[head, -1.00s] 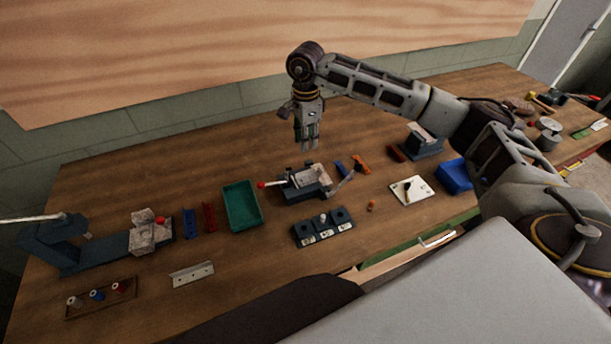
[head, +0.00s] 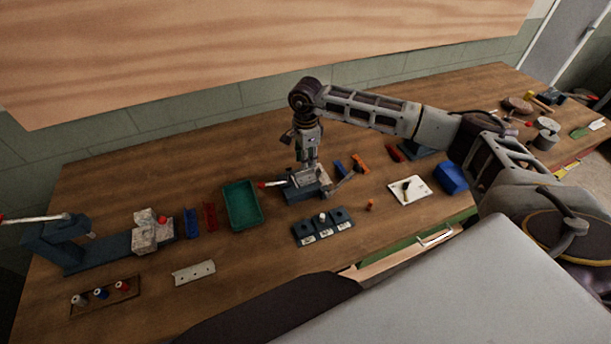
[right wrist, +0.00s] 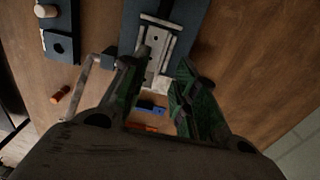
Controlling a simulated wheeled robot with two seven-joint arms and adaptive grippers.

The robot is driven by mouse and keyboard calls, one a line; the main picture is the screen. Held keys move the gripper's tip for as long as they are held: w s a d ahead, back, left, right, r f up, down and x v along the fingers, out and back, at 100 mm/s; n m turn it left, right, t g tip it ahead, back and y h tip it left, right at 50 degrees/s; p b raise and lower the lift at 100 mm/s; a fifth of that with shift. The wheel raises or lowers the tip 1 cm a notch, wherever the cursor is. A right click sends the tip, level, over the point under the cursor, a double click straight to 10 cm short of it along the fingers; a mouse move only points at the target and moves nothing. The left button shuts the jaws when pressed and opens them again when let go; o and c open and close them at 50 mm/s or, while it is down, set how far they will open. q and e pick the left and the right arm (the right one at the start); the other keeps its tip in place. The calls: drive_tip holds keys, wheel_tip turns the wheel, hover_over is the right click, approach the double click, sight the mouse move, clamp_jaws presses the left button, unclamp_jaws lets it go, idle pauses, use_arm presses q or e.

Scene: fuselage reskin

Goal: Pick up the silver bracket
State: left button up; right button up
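A silver piece (head: 303,180) with raised sides sits in a blue-grey clamp fixture (head: 312,194) at the middle of the bench. It also shows in the right wrist view (right wrist: 163,40), in the fixture beyond my fingers. A separate silver angle strip with holes (head: 194,273) lies on the bench at the front left. I cannot tell for sure which one is the silver bracket. My right gripper (head: 308,162) points down close above the fixture. In the right wrist view its two fingers (right wrist: 164,62) are apart, with nothing clearly held between them. My left gripper is out of view.
A green tray (head: 242,228) stands left of the fixture, with red (head: 209,217) and blue (head: 191,223) brackets beside it. The fixture has a red-knobbed lever (head: 264,185). A dark block with sockets (head: 322,241) is in front. Bare wood lies behind the tray.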

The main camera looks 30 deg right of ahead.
sight(306, 176)
drive_tip(key=shift+f, duration=0.1)
drive_tip(key=shift+w+d+f+p, duration=0.15)
drive_tip(key=shift+f+p, duration=0.25)
drive_tip(key=shift+f, duration=0.5)
drive_tip(key=shift+s+d+f+p, duration=0.15)
drive_tip(key=shift+f+p, duration=0.25)
drive_tip(key=shift+f, duration=0.5)
drive_tip(key=shift+w+f, duration=0.1)
drive_tip(key=shift+f, duration=0.6)
drive_tip(key=shift+c, duration=0.2)
clamp_jaws()
